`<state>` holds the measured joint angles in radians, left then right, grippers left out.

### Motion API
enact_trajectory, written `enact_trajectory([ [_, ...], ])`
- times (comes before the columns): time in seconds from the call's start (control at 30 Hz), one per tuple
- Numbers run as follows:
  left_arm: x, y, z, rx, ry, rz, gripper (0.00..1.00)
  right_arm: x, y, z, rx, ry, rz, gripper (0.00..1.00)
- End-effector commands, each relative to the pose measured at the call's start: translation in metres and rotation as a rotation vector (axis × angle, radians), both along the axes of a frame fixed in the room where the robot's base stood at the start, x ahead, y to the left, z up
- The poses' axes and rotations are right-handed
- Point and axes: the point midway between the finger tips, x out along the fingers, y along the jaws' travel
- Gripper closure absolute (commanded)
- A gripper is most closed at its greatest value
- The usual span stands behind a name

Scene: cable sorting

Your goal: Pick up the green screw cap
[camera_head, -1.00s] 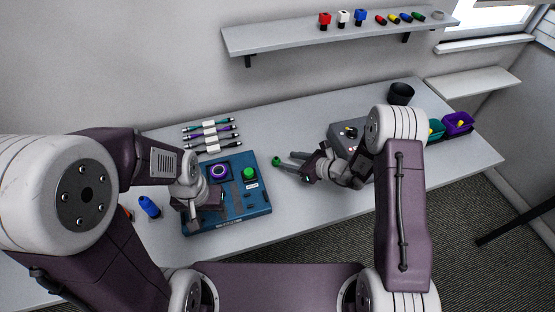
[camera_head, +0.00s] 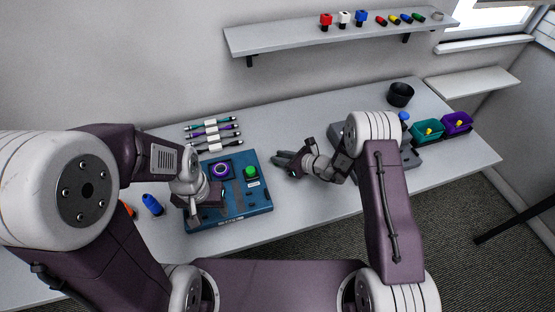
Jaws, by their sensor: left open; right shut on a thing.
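The small green screw cap that was on the table is now hidden at the fingertips of my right gripper (camera_head: 281,159). That gripper points left, low over the middle of the table, shut on the cap. My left gripper (camera_head: 214,194) is over the left part of a blue board (camera_head: 256,204); its fingers are partly hidden, but it is open. A green round knob (camera_head: 251,172) sits on the board beside a purple ring (camera_head: 220,170).
Several bundled cables (camera_head: 212,133) lie behind the board. A blue item (camera_head: 152,204) stands to its left. A black cup (camera_head: 400,94), a teal bin (camera_head: 428,130) and a purple bin (camera_head: 457,121) are at the right. A shelf (camera_head: 290,38) holds several small parts.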

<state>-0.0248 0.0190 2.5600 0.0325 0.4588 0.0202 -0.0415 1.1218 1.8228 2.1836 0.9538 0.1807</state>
Motion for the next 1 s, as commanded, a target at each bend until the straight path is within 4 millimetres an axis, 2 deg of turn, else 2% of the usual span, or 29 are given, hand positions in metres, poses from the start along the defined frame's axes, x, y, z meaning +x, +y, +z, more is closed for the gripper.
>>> enact_trajectory([
  [0.43, 0.0, 0.0, -0.001, 0.0, 0.0, 0.0, 0.47, -0.002, -0.001, 0.0, -0.005, 0.008, 0.0, 1.0],
  [0.57, 0.0, 0.0, -0.003, 0.0, 0.0, 0.0, 0.47, -0.001, -0.001, 0.014, -0.005, 0.005, 0.001, 1.0],
  [0.67, 0.0, 0.0, -0.006, 0.0, 0.0, 0.0, 0.47, -0.001, -0.001, 0.034, -0.003, 0.001, 0.0, 1.0],
  [1.0, 0.0, 0.0, -0.018, 0.0, 0.0, 0.0, 0.47, -0.07, -0.029, 0.082, -0.002, 0.004, -0.004, 1.0],
])
